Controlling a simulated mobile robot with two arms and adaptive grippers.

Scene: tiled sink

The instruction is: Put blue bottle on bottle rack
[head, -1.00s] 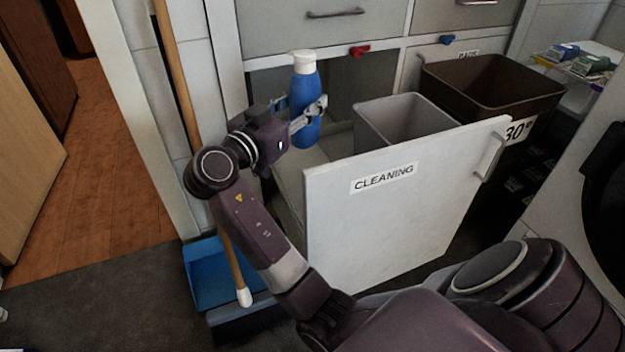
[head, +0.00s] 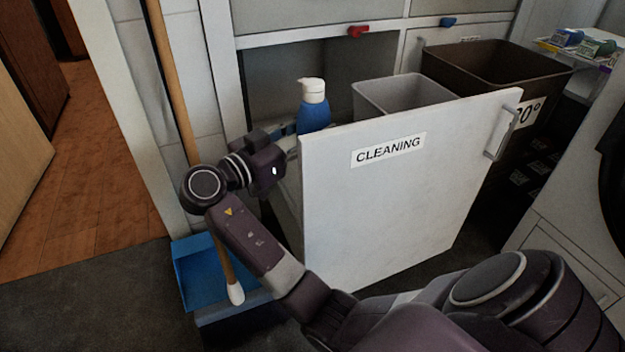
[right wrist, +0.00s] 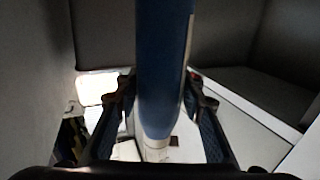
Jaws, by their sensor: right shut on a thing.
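The blue bottle (head: 313,115) with a white cap stands upright behind the white door marked CLEANING (head: 400,200) in the head view. The door hides its lower part. My right gripper (head: 285,140) is shut on the bottle, its fingertips mostly hidden by the door. In the right wrist view the bottle (right wrist: 163,70) runs down between the two fingers, above a pale surface (right wrist: 185,148). Whether its base touches anything I cannot tell. No bottle rack can be made out clearly; the space behind the door is hidden. My left gripper is not in view.
A grey bin (head: 400,95) and a brown bin (head: 490,70) stand behind the door, right of the bottle. A wooden broom handle (head: 170,80) and a blue dustpan (head: 195,275) are left of my arm. The dark cabinet opening (head: 275,85) lies behind the bottle.

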